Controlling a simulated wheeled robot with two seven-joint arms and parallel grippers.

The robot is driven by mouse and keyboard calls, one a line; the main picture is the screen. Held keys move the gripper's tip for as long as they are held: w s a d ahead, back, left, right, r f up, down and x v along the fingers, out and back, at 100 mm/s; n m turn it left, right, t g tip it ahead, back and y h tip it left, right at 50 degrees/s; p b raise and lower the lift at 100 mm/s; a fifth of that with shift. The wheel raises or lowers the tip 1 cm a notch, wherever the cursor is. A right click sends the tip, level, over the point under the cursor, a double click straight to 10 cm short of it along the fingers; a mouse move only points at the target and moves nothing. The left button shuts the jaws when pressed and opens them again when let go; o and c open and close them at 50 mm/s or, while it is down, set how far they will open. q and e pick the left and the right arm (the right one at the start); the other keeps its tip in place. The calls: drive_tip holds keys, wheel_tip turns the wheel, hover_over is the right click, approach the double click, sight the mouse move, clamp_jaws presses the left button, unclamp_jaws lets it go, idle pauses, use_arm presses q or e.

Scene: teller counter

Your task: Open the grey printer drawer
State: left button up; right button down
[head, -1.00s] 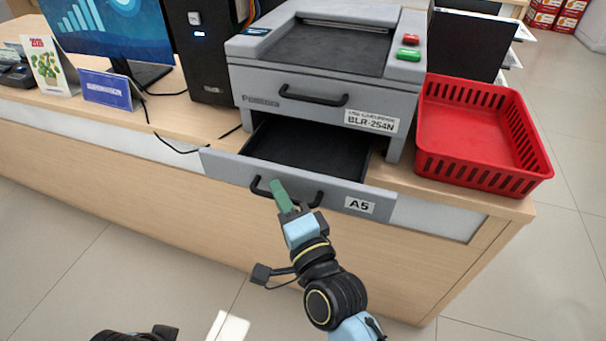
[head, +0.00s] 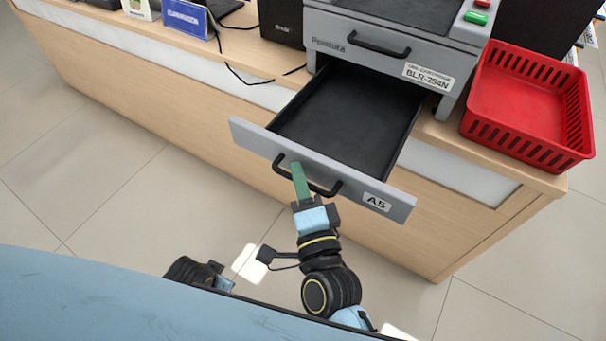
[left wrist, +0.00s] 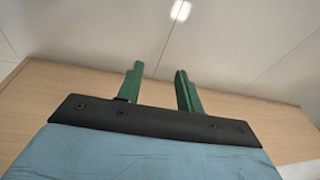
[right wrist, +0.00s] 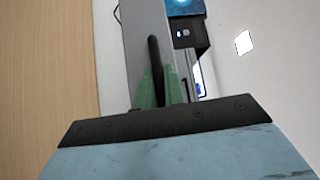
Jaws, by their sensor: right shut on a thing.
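The grey printer (head: 405,45) stands on the counter. Its lower drawer, labelled A5, is pulled well out over the counter's front edge, and its dark, empty inside (head: 345,115) shows. My right gripper (head: 298,172) is shut on the black handle (head: 322,190) of the drawer front (head: 395,200). In the right wrist view the green fingers (right wrist: 162,90) close around the handle bar (right wrist: 155,55). The upper drawer, with its own black handle (head: 378,45), is shut. My left gripper (left wrist: 158,85) is open and empty in the left wrist view, its green fingers apart.
A red basket (head: 530,100) sits on the counter to the right of the printer. A black computer tower (head: 282,20) and a blue sign (head: 185,18) stand to the left. A loose cable (head: 240,75) hangs over the counter edge. The floor in front is clear.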

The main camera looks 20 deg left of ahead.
drive_tip(key=c, duration=1.8)
unclamp_jaws()
drive_tip(key=shift+w, duration=0.1)
drive_tip(key=shift+o, duration=0.2)
